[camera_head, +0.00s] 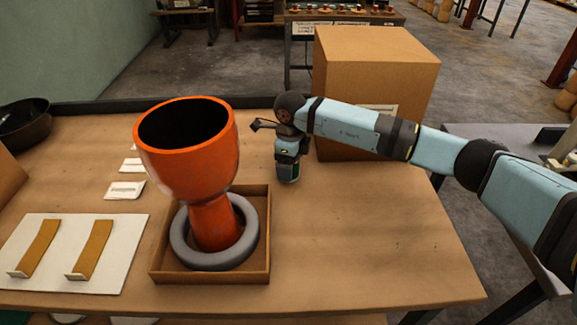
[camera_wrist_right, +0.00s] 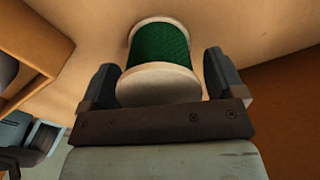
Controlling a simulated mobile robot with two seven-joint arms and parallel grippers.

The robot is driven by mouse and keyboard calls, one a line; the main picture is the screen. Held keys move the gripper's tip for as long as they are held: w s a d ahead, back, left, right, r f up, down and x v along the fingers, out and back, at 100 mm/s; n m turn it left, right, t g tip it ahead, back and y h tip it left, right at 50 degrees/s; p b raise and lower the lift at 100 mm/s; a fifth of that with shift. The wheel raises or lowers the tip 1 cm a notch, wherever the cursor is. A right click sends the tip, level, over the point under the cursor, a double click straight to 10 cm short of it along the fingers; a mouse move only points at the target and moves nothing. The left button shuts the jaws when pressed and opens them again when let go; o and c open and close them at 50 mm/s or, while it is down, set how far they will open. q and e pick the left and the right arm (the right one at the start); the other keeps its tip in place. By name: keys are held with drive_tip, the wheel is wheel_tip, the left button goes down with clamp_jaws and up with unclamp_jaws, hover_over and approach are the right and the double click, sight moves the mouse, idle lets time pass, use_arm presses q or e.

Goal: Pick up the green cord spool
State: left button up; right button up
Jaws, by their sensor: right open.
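The green cord spool (camera_wrist_right: 158,46) shows in the right wrist view, with green cord wound between two pale round flanges. My right gripper (camera_wrist_right: 162,82) is open, with one dark finger on each side of the spool's nearer flange. I see a gap beside each finger, and the spool is not clamped. In the head view, my right gripper (camera_head: 288,172) points down at the table between the tray and the cardboard box. A small dark green patch shows at its tip, but most of the spool is hidden there. My left gripper is not in view.
An orange goblet drum (camera_head: 187,150) stands in a grey ring (camera_head: 180,238) inside a wooden tray (camera_head: 208,275), left of my right gripper. A large cardboard box (camera_head: 372,75) stands close behind it. The table's front right is clear. A white board (camera_head: 40,275) lies left.

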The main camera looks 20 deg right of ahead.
drive_tip(key=shift+f, duration=0.6)
drive_tip(key=c, duration=0.9)
drive_tip(key=shift+r, duration=0.2)
